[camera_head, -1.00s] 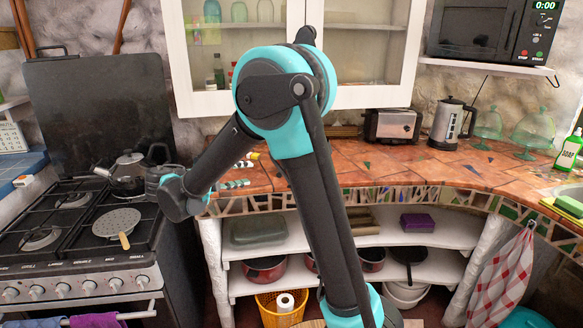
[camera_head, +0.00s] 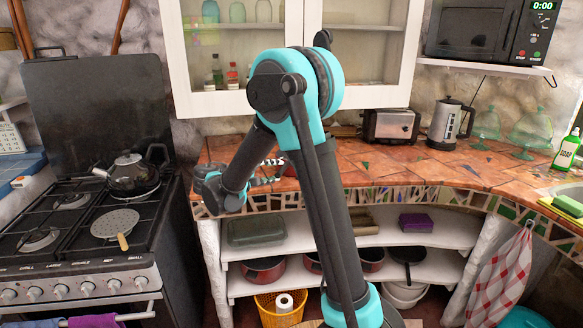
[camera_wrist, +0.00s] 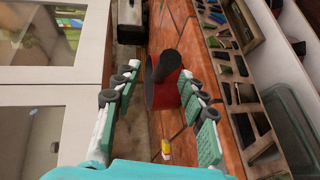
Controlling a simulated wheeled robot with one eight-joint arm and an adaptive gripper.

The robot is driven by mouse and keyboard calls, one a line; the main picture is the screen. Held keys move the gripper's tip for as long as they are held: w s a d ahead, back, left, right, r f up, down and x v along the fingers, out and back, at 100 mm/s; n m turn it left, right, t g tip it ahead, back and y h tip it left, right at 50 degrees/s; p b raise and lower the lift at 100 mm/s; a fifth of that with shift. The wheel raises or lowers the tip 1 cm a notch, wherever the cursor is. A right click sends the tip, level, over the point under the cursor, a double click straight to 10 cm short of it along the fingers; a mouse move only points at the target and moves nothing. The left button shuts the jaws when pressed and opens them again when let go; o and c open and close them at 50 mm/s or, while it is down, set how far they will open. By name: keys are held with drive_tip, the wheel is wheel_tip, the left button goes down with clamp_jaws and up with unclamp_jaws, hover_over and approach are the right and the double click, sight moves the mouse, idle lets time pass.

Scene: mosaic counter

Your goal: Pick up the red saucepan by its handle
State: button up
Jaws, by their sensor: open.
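The red saucepan (camera_wrist: 162,95) stands on the tiled counter in the wrist view, with its dark handle (camera_wrist: 166,66) at the upper end. My gripper (camera_wrist: 160,74) is open and empty, with one finger on each side of the pan in that view. I cannot tell whether the right finger touches the pan. In the head view, my gripper (camera_head: 270,172) is over the counter's left end, pointing right. A small red part of the pan (camera_head: 289,170) shows there; my arm hides most of it.
A yellow-capped small item (camera_wrist: 166,148) lies near my gripper on the counter. A toaster (camera_head: 391,126) and a steel kettle (camera_head: 450,124) stand farther right. The glass-door cabinet (camera_head: 236,57) hangs above. Several red pots (camera_head: 264,268) sit on the lower shelf.

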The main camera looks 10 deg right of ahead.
sight(282, 168)
drive_tip(key=x, duration=0.4)
drive_tip(key=shift+f, duration=0.15)
clamp_jaws()
